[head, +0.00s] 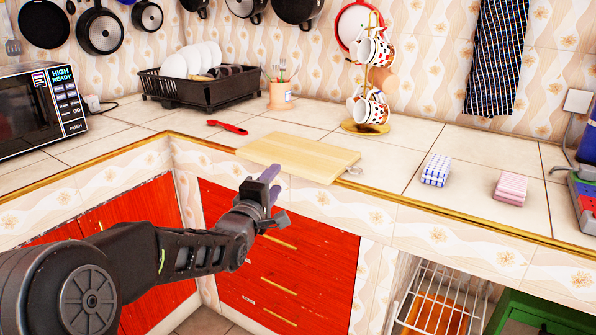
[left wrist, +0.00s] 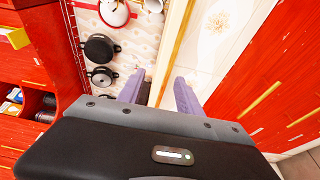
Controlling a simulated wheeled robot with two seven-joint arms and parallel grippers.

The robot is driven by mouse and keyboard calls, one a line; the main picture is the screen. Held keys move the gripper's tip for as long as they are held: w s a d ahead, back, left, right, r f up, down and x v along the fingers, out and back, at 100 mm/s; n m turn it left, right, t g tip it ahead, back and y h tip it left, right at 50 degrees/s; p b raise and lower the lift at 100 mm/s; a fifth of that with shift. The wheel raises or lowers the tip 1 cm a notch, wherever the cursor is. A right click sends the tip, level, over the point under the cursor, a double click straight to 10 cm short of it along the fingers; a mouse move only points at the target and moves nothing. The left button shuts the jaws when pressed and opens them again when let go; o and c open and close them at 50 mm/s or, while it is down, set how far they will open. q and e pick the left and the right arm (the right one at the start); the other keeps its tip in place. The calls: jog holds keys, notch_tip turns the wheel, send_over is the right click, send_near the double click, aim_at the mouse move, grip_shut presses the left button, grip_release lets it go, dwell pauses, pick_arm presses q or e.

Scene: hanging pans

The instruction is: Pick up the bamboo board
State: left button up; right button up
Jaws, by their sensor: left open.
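The bamboo board (head: 300,157) is a flat, light wooden rectangle lying on the tiled counter, close to its front edge. A small metal loop (head: 354,171) shows at its right end. My left gripper (head: 272,190) is in front of the counter, by the board's near side in the picture, and appears apart from it. In the left wrist view its two purple fingers (left wrist: 159,92) are spread with nothing seen between them. I cannot make out the board in that view. My right gripper is not in view.
A red-handled tool (head: 228,127) lies behind the board. A black dish rack (head: 205,88), utensil cup (head: 280,95) and mug stand (head: 365,127) stand farther back. Blue (head: 436,169) and pink (head: 510,187) sponges lie to the right. The gold-trimmed counter edge (head: 440,207) runs in front.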

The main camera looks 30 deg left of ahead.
aim_at(284, 168)
pick_arm(q)
jog(key=shift+x, duration=1.3)
jog(key=x, duration=0.5)
jog(key=shift+w+f+b, duration=0.1)
jog(key=shift+f+b, duration=0.1)
jog(key=shift+b, duration=0.2)
grip_shut()
dwell(0.9)
jog(key=shift+r, duration=0.15)
